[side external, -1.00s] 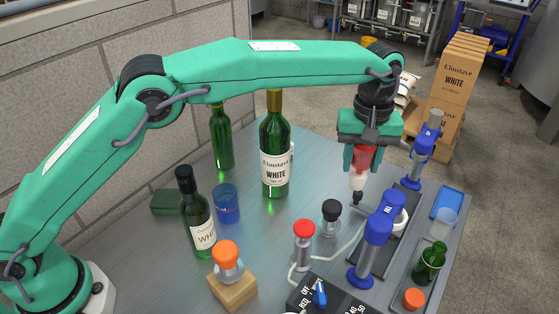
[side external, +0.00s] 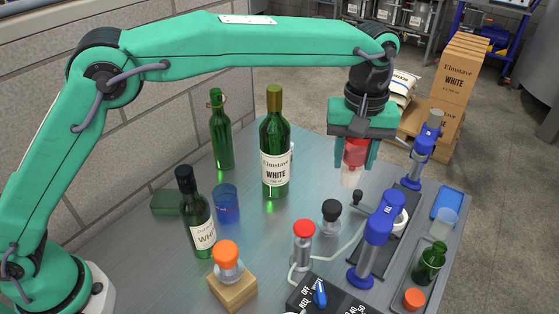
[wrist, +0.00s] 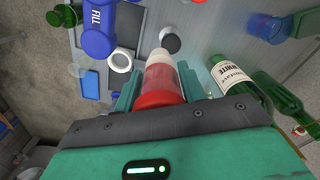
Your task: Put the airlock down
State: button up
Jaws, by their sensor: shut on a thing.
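My gripper (side external: 355,161) is shut on the airlock (side external: 355,151), a small piece with a red upper part and a clear, whitish lower end. It is held roughly upright above the back right of the steel table, with its lower end in the air. In the wrist view the airlock (wrist: 163,84) sits between the two green fingers, its pale end pointing away from the wrist. The fingers partly cover the airlock's sides.
Blue filling posts (side external: 375,235) stand right of centre. Red-capped (side external: 303,232), black-capped (side external: 330,211) and orange-capped (side external: 227,252) pieces stand in front. A labelled green bottle (side external: 275,160) stands left of my gripper; bare table lies between them. A blue tumbler (side external: 226,205) and other bottles stand further left.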

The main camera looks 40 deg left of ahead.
jog(key=s+a+m, duration=0.1)
jog(key=s+a, duration=0.2)
jog(key=s, duration=0.6)
jog(key=s+a, duration=0.3)
jog(key=s, duration=0.5)
jog(key=w+a+f, duration=0.3)
jog(key=w+f, duration=0.1)
jog(key=f, duration=0.2)
jog(key=w+a+f, duration=0.3)
jog(key=w+f, duration=0.2)
jog(key=f, duration=0.2)
jog(key=shift+a, duration=0.3)
jog(key=shift+f, duration=0.2)
jog(key=shift+f, duration=1.9)
jog(key=shift+f, duration=0.1)
